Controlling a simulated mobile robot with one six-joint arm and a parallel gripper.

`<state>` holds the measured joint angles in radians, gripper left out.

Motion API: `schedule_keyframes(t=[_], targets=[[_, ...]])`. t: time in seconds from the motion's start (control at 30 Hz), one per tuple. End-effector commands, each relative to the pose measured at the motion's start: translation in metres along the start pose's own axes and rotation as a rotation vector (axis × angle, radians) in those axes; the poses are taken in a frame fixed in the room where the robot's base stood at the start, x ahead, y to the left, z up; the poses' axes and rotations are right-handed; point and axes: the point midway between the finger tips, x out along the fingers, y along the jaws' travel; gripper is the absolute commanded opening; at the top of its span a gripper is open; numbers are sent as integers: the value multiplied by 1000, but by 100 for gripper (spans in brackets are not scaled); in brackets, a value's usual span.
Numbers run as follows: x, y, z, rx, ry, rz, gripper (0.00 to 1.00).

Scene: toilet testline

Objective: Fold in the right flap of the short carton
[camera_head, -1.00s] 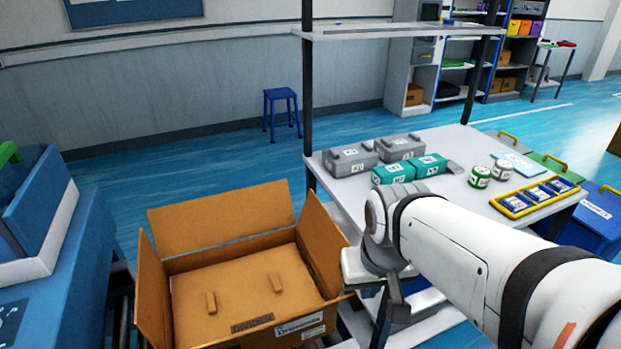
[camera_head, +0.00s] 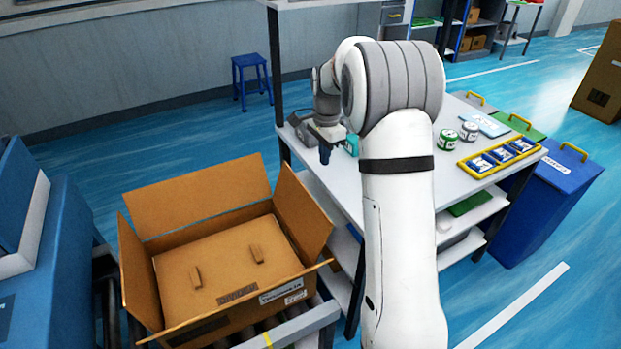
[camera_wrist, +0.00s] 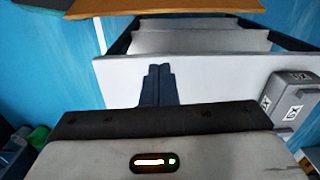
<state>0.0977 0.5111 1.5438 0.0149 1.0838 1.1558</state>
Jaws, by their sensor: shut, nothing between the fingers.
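The short carton (camera_head: 175,312) stands open at the lower left of the head view, with a flat brown panel bearing two small tabs (camera_head: 225,265) inside. Its right flap (camera_head: 302,212) stands up and leans outward to the right. The back flap (camera_head: 200,200) and left flap (camera_head: 138,275) also stand up, and the front flap tilts outward. My gripper (camera_head: 325,154) is above the table's left edge, to the right of and above the right flap, apart from it. In the wrist view its dark fingers (camera_wrist: 157,84) are together and hold nothing. A brown edge (camera_wrist: 165,6) crosses the top there.
The white table (camera_head: 335,200) with lower shelves stands right of the carton. A dark upright post (camera_head: 274,75) rises at its left corner. A yellow tray (camera_head: 500,158) and cans (camera_head: 448,139) sit on it. A blue stool (camera_head: 252,80) stands behind.

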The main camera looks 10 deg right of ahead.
Motion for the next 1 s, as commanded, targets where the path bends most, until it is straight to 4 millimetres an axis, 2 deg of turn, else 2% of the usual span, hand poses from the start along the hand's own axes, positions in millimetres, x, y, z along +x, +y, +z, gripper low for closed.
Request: schedule_keyframes(t=[0.1, 0.27, 0.37, 0.7, 0.8, 1.0], targets=[[8, -9, -6, 47, -3, 6, 0], [21, -10, -7, 57, -5, 10, 0], [37, -9, -6, 56, -5, 11, 0], [108, -8, -6, 54, -5, 11, 0], [100, -10, 10, 49, -3, 6, 0], [96, -11, 28, 52, -3, 7, 0]])
